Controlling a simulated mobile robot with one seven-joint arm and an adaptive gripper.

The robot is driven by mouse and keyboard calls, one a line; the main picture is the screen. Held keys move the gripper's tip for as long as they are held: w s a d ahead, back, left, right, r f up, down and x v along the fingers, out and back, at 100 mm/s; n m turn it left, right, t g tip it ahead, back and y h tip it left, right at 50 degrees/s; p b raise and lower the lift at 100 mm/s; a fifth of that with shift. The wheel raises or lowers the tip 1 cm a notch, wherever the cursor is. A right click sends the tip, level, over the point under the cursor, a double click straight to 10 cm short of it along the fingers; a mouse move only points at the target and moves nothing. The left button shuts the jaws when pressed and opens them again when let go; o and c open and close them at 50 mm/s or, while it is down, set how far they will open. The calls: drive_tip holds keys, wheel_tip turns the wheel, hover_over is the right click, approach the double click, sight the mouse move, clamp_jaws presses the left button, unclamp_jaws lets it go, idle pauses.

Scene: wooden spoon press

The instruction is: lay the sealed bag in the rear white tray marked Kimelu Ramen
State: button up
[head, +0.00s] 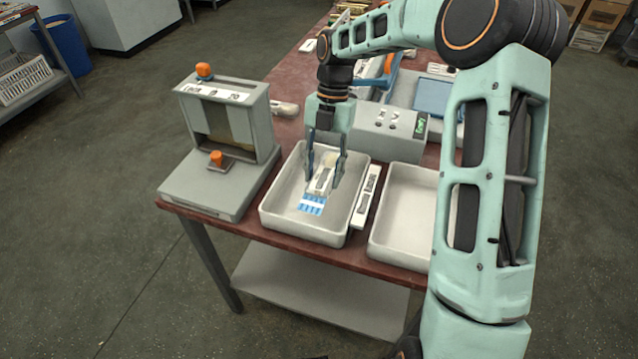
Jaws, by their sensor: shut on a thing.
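My gripper (325,184) points down over the left white tray (296,228), its fingers closed on the sealed bag (311,205). The bag is pale with a blue-and-white striped end that hangs toward the tray's near side. It is inside the tray's outline; whether it touches the floor I cannot tell. A white label plate (366,197) with dark lettering, too small to read surely, stands at this tray's right side. A second white tray (399,255) is to the right, looks empty where visible, and is partly hidden by my arm.
A grey press (228,138) with orange knobs stands left of the trays. A grey box with a green display (390,130) stands behind them. A blue-topped device (432,97) is farther back. The red table's front edge (240,224) is close to the trays.

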sight(319, 183)
drive_tip(key=shift+w+a+f, duration=0.2)
drive_tip(key=shift+a+f, duration=0.05)
drive_tip(key=shift+f, duration=0.2)
drive_tip(key=shift+w+a+f, duration=0.1)
drive_tip(key=shift+a+f, duration=0.05)
drive_tip(key=shift+f, duration=0.75)
drive_tip(key=shift+w+a+f, duration=0.1)
drive_tip(key=shift+f, duration=0.8)
drive_tip(key=o, duration=1.1)
drive_tip(key=shift+f, duration=0.15)
drive_tip(key=p+v, duration=0.1)
drive_tip(key=v, duration=1.1)
drive_tip(key=shift+d, duration=0.1)
